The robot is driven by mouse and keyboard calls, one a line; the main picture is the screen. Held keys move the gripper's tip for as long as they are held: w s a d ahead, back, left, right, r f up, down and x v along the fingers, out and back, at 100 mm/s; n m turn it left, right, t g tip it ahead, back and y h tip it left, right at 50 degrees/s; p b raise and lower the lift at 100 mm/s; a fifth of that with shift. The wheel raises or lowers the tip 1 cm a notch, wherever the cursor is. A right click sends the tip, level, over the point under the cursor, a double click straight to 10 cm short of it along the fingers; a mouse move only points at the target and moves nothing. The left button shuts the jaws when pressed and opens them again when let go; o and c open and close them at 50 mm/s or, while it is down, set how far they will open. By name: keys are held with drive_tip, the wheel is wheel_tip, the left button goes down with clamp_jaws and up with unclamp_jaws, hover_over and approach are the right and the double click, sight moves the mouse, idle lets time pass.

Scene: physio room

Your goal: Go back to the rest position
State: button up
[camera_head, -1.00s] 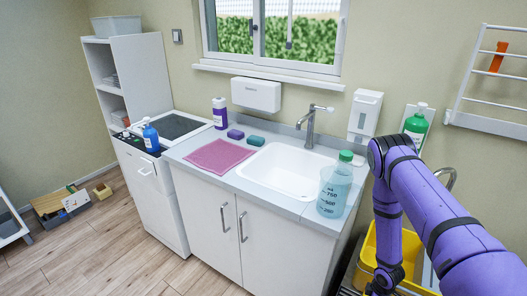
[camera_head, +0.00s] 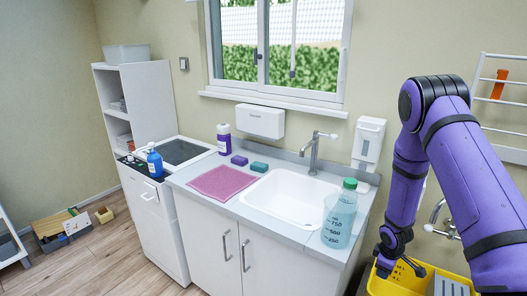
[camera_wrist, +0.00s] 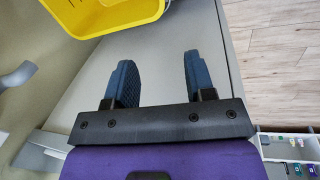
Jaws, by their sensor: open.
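My gripper (camera_head: 402,268) is at the lower right in the head view, in front of the yellow tub and right of the sink cabinet. The purple arm rises above it and bends down to it. In the wrist view my gripper (camera_wrist: 158,72) has its two dark blue fingers spread apart with nothing between them. A plain grey surface lies behind the fingers.
The yellow tub (camera_head: 457,277) is close to my gripper; its rim also shows in the wrist view (camera_wrist: 110,25). A clear jug (camera_head: 338,226) and a green-capped bottle (camera_head: 349,190) stand at the counter's right edge by the sink (camera_head: 292,199).

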drive_tip(key=s+a+r+m+t, duration=0.1)
drive_tip(key=s+a+r+m, duration=0.15)
drive_tip(key=r, duration=1.45)
drive_tip(key=s+a+r+m+t, duration=0.1)
drive_tip(key=s+a+r+m, duration=0.15)
drive_tip(key=r, duration=1.45)
drive_tip(key=s+a+r+m, duration=0.1)
drive_tip(key=s+a+r, duration=0.1)
drive_tip(key=s+r, duration=0.3)
drive_tip(key=s+a+r+m+t+y, duration=0.1)
drive_tip(key=s+r, duration=0.5)
drive_tip(key=s, duration=0.6)
drive_tip(key=s+a+r+m, duration=0.2)
drive_tip(key=s+r, duration=0.4)
drive_tip(key=s, duration=0.2)
drive_tip(key=shift+s+a+m+t, duration=0.3)
drive_tip(key=shift+s+a, duration=0.1)
